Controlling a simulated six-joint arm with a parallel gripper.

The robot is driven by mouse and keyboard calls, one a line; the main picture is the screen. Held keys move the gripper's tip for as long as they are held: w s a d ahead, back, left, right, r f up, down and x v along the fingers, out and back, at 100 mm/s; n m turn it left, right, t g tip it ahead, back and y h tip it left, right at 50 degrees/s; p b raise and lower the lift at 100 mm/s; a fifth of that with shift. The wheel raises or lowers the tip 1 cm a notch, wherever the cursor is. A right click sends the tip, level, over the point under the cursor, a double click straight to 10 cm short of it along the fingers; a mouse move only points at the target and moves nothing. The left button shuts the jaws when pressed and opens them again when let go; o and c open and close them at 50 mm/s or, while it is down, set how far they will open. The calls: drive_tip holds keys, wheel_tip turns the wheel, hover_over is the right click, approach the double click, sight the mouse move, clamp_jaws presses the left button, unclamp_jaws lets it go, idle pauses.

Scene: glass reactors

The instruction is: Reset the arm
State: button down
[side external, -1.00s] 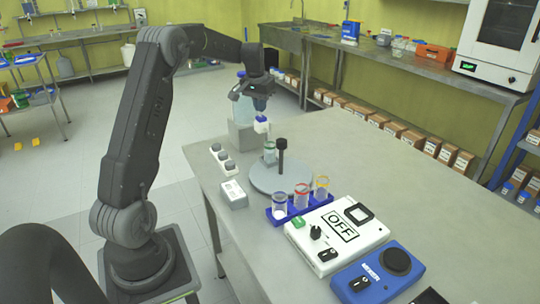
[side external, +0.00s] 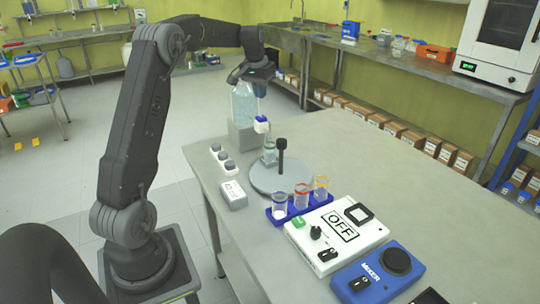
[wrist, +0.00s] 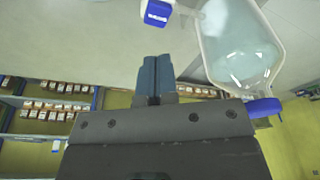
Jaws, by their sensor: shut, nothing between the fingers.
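My gripper (side external: 259,90) is above the far left end of the table, near the clear reactor bottle (side external: 244,104) on its grey block. In the wrist view my gripper (wrist: 156,62) has its two blue fingers together with nothing between them. The bottle (wrist: 238,45) shows there at the upper right with a blue cap, and a blue-and-white tap (wrist: 157,12) is at the top. In the side view my arm is raised and bent over toward the bottle. I cannot tell the exact gap between gripper and bottle.
A round grey plate (side external: 281,179) with a black post and a small glass vessel (side external: 270,153) stands below. A blue rack (side external: 290,215) holds coloured-rim beakers. An OFF device (side external: 338,236) and a blue mixer (side external: 380,272) are at the front. The table's right side is clear.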

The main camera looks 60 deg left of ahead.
drive_tip(key=shift+d, duration=0.1)
drive_tip(key=s+d+r+m+t, duration=0.1)
drive_tip(key=s+d+r, duration=0.25)
drive_tip(key=d, duration=0.65)
drive_tip(key=s+d+r+m+t, duration=0.1)
drive_tip(key=s+d+r+m, duration=0.2)
drive_tip(key=d, duration=0.8)
drive_tip(key=s+d+f+m, duration=0.1)
drive_tip(key=s+d+f, duration=0.1)
drive_tip(key=s+d, duration=0.5)
drive_tip(key=s+d+f+m+t+h, duration=0.1)
drive_tip(key=s+d+f, duration=0.2)
drive_tip(key=s+d, duration=0.5)
drive_tip(key=shift+s+t, duration=0.3)
drive_tip(key=shift+s, duration=0.95)
drive_tip(key=shift+w+r, duration=0.1)
drive_tip(key=shift+r, duration=0.05)
